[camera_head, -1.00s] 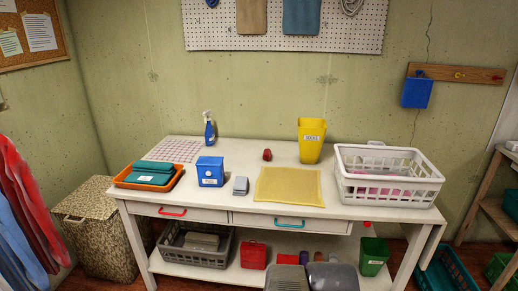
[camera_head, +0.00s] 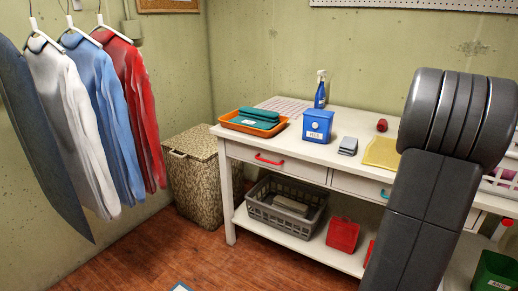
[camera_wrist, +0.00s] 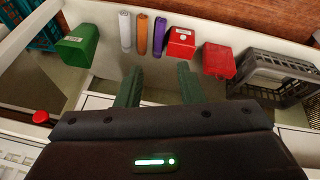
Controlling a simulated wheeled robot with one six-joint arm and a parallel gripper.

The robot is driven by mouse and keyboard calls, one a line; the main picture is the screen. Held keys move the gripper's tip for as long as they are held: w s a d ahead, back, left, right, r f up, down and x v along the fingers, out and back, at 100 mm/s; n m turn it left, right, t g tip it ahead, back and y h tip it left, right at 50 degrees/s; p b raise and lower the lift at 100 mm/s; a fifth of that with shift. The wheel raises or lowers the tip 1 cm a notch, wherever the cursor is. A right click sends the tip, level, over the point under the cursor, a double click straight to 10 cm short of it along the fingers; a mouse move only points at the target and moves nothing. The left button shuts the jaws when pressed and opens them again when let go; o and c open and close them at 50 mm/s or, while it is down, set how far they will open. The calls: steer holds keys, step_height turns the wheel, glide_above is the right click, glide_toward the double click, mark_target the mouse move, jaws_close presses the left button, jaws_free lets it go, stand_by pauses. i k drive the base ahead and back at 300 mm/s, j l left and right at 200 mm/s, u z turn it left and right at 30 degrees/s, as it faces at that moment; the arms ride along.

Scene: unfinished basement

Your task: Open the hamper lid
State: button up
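The hamper (camera_head: 196,187) is a tall box with a mottled tan and brown pattern, standing on the floor in the corner left of the table. My gripper (camera_wrist: 160,77) shows only in the wrist view. Its two dark green fingers are apart with nothing between them, over the table's front side and far from the hamper. My arm fills the right of the head view; the hamper is not in the wrist view.
The white table (camera_head: 228,131) stands right of the hamper, bearing an orange tray (camera_head: 229,118), a blue box (camera_head: 318,125) and a spray bottle (camera_head: 320,92). A grey basket (camera_head: 262,211) is on its lower shelf. Hanging shirts (camera_head: 108,120) are at left. The wooden floor (camera_head: 170,250) before the hamper looks mostly clear.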

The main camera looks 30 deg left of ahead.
mark_target(196, 144)
steer(key=i+j+u, duration=0.2)
steer(key=u, duration=0.25)
steer(key=i+j+u, duration=0.3)
steer(key=u, duration=0.15)
steer(key=i+j+u, duration=0.1)
steer(key=i+u, duration=0.2)
steer(key=u, duration=0.2)
steer(key=i+u, duration=0.4)
steer(key=i+l+u, duration=0.4)
steer(key=i, duration=0.15)
steer(key=i+l+u, duration=0.2)
steer(key=i+u, duration=0.15)
steer(key=i, duration=0.1)
